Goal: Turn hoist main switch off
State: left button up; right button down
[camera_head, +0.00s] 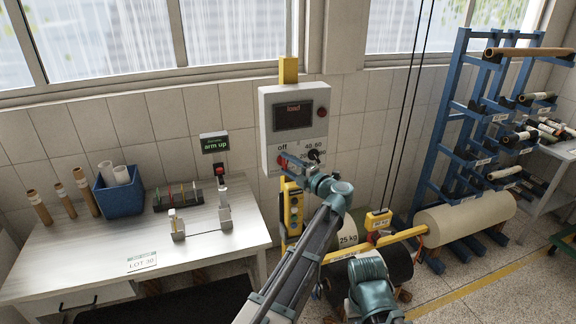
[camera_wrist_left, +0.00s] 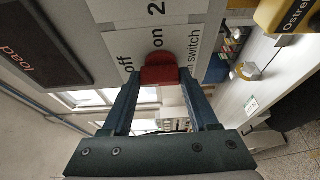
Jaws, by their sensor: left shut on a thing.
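My left gripper (camera_head: 287,161) is at the lower left of the box. In the wrist view its two blue fingers (camera_wrist_left: 160,85) are shut on the red knob, one on each side. Which mark the knob points to I cannot tell. My right gripper is not in view.
A white workbench (camera_head: 90,250) stands left; a blue rack (camera_head: 450,110) and paper roll (camera_head: 465,217) stand right.

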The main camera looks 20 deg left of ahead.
pick_arm(q)
jog(key=o, duration=1.4)
jog(key=shift+d, duration=0.1)
jog(key=v, duration=0.7)
jog(key=shift+s+d, duration=0.1)
jog(key=shift+s, duration=0.1)
jog(key=shift+w, duration=0.1)
